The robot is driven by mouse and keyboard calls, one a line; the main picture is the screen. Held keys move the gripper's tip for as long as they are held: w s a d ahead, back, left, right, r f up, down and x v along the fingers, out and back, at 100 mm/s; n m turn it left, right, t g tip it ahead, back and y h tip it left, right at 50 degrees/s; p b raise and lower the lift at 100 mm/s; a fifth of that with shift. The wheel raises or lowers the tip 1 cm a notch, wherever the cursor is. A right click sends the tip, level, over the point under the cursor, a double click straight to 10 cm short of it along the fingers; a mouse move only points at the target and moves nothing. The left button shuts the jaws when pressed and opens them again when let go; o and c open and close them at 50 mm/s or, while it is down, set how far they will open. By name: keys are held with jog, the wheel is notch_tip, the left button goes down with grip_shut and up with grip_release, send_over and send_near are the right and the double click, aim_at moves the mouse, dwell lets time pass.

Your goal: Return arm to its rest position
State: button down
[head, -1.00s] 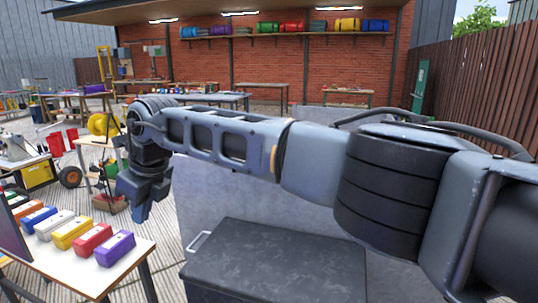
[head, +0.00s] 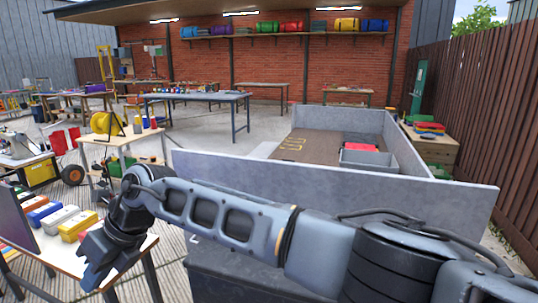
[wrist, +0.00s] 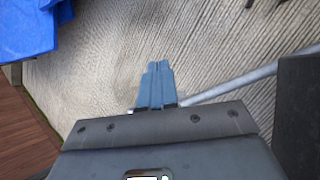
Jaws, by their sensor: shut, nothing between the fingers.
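My arm reaches across the lower part of the head view from the right. My gripper (head: 92,272) hangs at its left end, in front of the small table with the coloured blocks and hiding part of it. In the wrist view my gripper (wrist: 156,82) has its two blue-grey fingers together with nothing between them. Striped decking lies beyond the fingertips.
The table (head: 148,248) holds a white block (head: 61,219) and a yellow block (head: 78,227), among others. A dark box (head: 240,285) lies under my arm. A grey-walled enclosure (head: 300,177) holds a grey tray (head: 370,160). Paved floor (head: 200,135) is open behind.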

jog(key=s+a+f+m+g+y, duration=0.1)
jog(key=s+a+m+g+y, duration=0.2)
jog(key=s, duration=0.6)
jog(key=s+m+g+y, duration=0.1)
jog(key=s+g+y, duration=0.1)
jog(key=s+y, duration=0.45)
jog(key=s+d+f+m+t+h+b, duration=0.1)
jog(key=s+d+f+m+t+h, duration=0.15)
jog(key=d+m+t, duration=1.35)
jog(key=s+d+f+m+t+h+b, duration=0.2)
jog(key=s+d+m+t, duration=0.2)
jog(key=d+m+t, duration=1.2)
jog(key=s+d+f+m+g+h, duration=0.1)
jog(key=s+d+m+g+h, duration=0.4)
jog(key=d, duration=0.6)
jog(key=s+d+f+m+g+h+b, duration=0.1)
jog(key=s+d+m+g+h, duration=0.4)
jog(key=s+d, duration=0.7)
jog(key=m+h, duration=0.2)
jog(key=m, duration=0.2)
jog(key=shift+s+d+f, duration=0.2)
jog(key=shift+s+f, duration=0.1)
jog(key=shift+f, duration=0.1)
